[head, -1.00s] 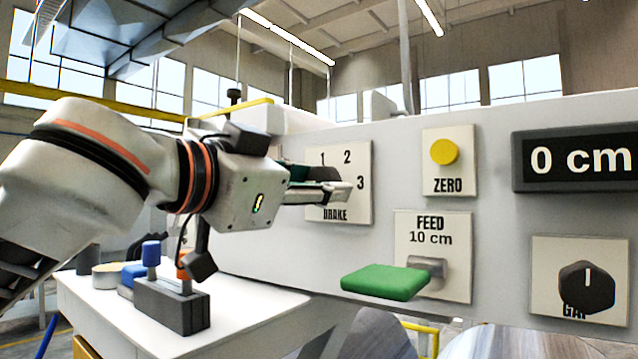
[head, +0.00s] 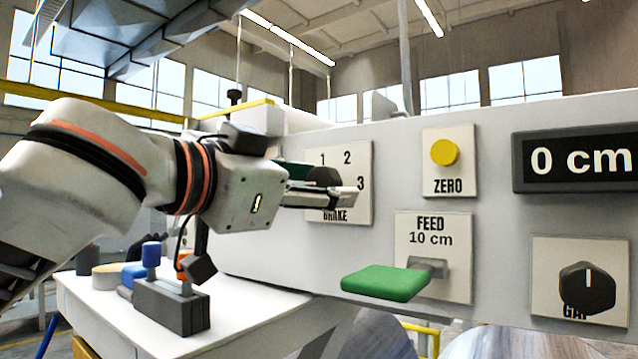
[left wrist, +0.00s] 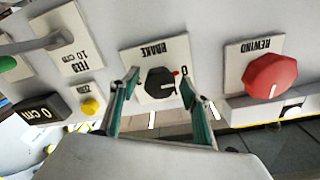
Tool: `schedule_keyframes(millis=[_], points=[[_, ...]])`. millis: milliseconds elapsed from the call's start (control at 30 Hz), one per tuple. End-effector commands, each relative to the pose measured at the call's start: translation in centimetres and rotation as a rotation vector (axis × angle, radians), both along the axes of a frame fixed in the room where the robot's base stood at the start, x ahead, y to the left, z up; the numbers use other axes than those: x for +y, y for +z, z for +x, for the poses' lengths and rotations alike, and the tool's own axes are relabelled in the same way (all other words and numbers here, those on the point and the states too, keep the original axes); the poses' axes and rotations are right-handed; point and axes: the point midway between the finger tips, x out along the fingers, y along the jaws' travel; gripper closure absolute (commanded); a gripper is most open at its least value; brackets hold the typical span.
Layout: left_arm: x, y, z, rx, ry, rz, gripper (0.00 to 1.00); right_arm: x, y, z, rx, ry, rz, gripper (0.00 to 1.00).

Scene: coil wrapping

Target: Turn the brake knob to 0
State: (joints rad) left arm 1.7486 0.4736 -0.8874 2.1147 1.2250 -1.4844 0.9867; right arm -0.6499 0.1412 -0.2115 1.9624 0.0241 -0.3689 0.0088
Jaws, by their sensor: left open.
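The brake knob (head: 323,177) is a dark round knob on a white plate (head: 362,215) marked BRAKE, with 1, 2 and 3 showing. My left gripper (head: 345,192) reaches in from the left in front of this plate and hides its left part. In the left wrist view the plate appears upside down, and the knob (left wrist: 158,84) lies between the two spread fingers of my left gripper (left wrist: 161,74), with gaps on both sides. Its white line points right, a little below the partly hidden 0 beside a red mark. Whether the fingers reach the knob's depth is unclear.
A yellow ZERO button (head: 445,151), a green-ended FEED lever (head: 385,283), a GAP knob (head: 587,288) and a 0 cm display (head: 580,160) are to the right. A red REWIND knob (left wrist: 271,76) is close by. A white table (head: 240,310) holds tools.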

Motion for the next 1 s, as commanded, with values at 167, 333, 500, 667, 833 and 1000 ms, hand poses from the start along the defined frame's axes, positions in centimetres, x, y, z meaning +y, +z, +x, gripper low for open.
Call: schedule_keyframes(millis=[167,333,500,667,833,1000], points=[[1.4,0.2,-1.7,-0.005,0.001,0.000,0.53,0.0,0.0,0.0,-0.001,0.000,0.001,1.00],[3.6,0.1,-4.5,-0.006,0.002,0.000,0.53,0.1,0.0,0.1,-0.001,-0.001,0.002,1.00],[5.6,0.1,-7.0,-0.005,0.002,0.000,0.53,0.1,0.0,0.1,-0.001,-0.001,0.002,1.00],[6.8,0.1,-8.6,-0.002,0.001,0.000,0.53,0.1,0.0,0.1,-0.001,-0.001,0.002,1.00],[7.3,0.0,-9.2,0.000,0.001,0.000,0.53,0.1,0.0,0.1,-0.001,-0.001,0.002,1.00],[7.3,0.0,-9.3,0.000,0.000,0.000,0.53,0.1,0.0,0.1,-0.001,0.000,0.003,1.00]])
